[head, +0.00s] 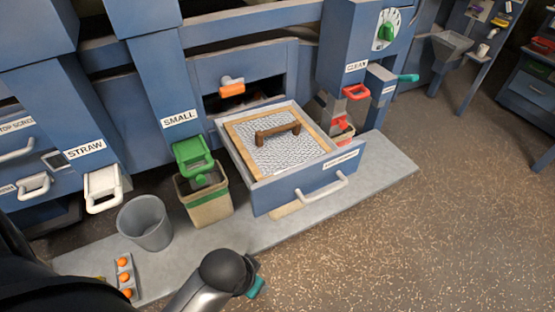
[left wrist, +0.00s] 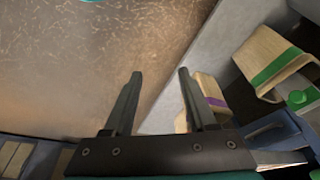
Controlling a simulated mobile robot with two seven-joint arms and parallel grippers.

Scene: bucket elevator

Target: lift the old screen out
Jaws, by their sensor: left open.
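The old screen (head: 272,150) lies flat in the open blue drawer (head: 262,196). It has a wooden frame, grey mesh and a brown bar handle (head: 278,131) across its top. The drawer is pulled out and has a white front handle. My left arm shows at the bottom of the head view, in front of the drawer; its gripper fingers cannot be made out there. In the left wrist view my left gripper (left wrist: 160,72) is open and empty, with floor beyond its fingers. The screen cannot be made out in that view. My right gripper is not in view.
A burlap bin (head: 207,206) stands under the green SMALL lever (head: 193,156). A grey bucket (head: 146,224) and a tray with orange balls (head: 124,277) are to the left. A red CLEAN lever (head: 356,92) is right of the drawer. Floor at right is clear.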

